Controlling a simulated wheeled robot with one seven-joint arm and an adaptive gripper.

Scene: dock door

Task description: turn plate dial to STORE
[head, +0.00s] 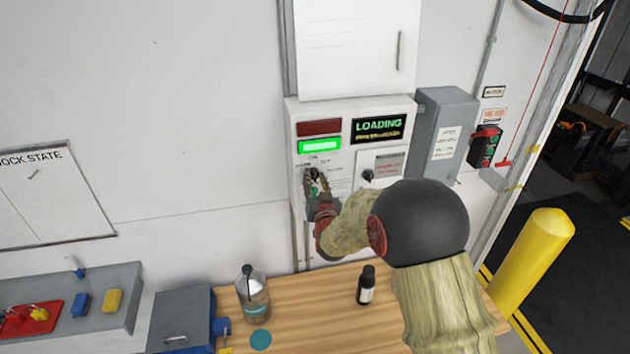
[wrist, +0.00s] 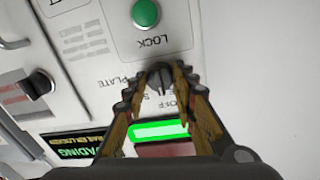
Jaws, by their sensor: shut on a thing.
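In the wrist view, my gripper (wrist: 158,82) is shut on the small dark plate dial (wrist: 158,70) on the control box, one finger on each side of it. The word PLATE shows beside the dial and OFF seems to show below it. The other position labels are hidden or too small to read, so I cannot tell which one the dial points to. In the head view, my gripper (head: 316,184) is at the left part of the control box (head: 343,112) and mostly covers the dial.
The green lamp (head: 320,146) is lit under a dark red lamp (head: 319,127). The display (head: 378,129) reads LOADING. Another black knob (head: 367,176) is to the right; a green LOCK button (wrist: 146,13) is close by. A bottle (head: 252,295) and a dark vial (head: 366,286) stand below.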

